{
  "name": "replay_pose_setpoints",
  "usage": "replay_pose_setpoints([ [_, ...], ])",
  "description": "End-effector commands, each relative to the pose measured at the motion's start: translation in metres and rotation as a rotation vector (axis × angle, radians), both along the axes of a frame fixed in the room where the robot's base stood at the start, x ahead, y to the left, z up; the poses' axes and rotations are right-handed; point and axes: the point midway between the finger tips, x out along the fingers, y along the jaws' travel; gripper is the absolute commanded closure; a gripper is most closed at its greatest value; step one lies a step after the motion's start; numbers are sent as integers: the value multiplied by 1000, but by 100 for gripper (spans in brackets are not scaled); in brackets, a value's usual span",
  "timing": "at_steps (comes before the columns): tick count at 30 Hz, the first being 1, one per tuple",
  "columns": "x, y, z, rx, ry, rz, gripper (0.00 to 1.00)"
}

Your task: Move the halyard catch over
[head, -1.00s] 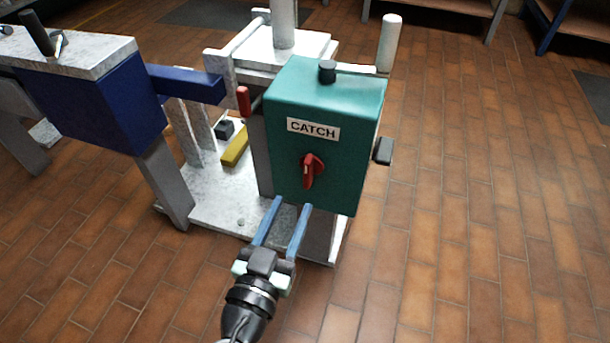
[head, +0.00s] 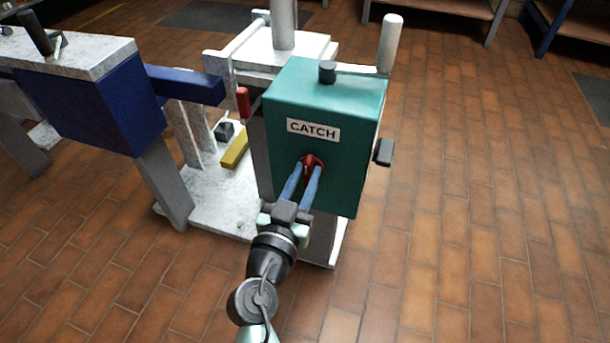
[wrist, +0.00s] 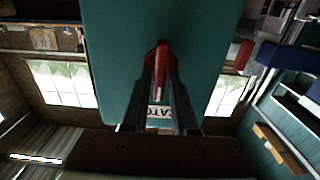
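The halyard catch is a red handle (head: 312,160) on the front of a teal box (head: 345,120) with a white "CATCH" label (head: 313,130). My gripper (head: 308,170) is at the front of the box, with its two blue fingers on either side of the handle, seemingly shut on it. In the wrist view the red handle (wrist: 161,58) stands upright in the picture between the fingertips (wrist: 161,72). The fingers hide much of the handle in the head view, so its exact angle there is hard to tell.
A black knob (head: 327,71) tops the box and a dark grip (head: 384,151) sticks out on its right. A white crank handle (head: 390,42) rises behind. A blue box with an arm (head: 185,86) stands left. The tiled floor to the right is clear.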

Motion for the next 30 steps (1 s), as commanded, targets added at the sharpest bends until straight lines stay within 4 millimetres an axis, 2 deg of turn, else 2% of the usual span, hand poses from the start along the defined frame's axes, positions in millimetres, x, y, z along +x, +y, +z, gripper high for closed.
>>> replay_pose_setpoints([
  [1, 0, 0, 0, 0, 0, 0, 85],
  [3, 0, 0, 0, 0, 0, 0, 98],
  [4, 0, 0, 0, 0, 0, 0, 100],
  [20, 0, 1, 0, -48, 15, 1, 100],
  [30, 0, 2, 0, -276, 88, 0, 100],
])
